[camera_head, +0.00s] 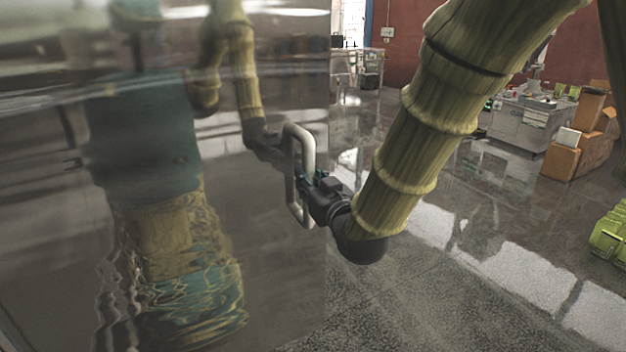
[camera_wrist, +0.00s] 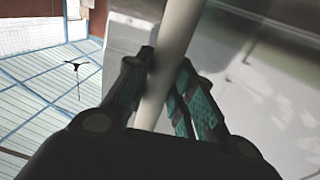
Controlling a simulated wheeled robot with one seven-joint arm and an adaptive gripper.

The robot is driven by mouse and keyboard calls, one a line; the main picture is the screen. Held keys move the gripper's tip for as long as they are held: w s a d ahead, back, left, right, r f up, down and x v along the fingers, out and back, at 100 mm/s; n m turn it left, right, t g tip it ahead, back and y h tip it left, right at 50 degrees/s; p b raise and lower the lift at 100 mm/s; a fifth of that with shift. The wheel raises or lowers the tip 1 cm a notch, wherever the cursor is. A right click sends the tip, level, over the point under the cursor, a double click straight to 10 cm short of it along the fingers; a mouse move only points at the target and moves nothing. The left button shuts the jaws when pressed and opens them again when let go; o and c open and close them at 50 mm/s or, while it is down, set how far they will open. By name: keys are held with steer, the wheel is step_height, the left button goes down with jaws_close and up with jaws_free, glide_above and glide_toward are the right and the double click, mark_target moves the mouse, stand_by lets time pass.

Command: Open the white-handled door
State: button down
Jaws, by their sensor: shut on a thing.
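The door (camera_head: 270,200) is a large shiny metal panel filling the left of the head view, with my arm mirrored in it. Its white handle (camera_head: 306,150) is an upright D-shaped bar near the panel's right edge. My gripper (camera_head: 312,184) is at the middle of the handle's bar and shut on it. In the wrist view the handle (camera_wrist: 174,50) runs between the two dark and teal fingers of my gripper (camera_wrist: 160,88), one on each side. The part of the bar behind the fingers is hidden. I cannot see any gap at the door's edge.
Brown boxes (camera_head: 578,145) and a grey workbench (camera_head: 525,120) stand at the back right. Green objects (camera_head: 608,232) sit on the floor at the right edge. The glossy floor (camera_head: 440,290) to the right of the door looks clear.

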steer(key=c, duration=1.2)
jaws_free()
steer(key=v, duration=0.7)
steer(key=shift+s, duration=0.2)
steer(key=shift+d, duration=0.1)
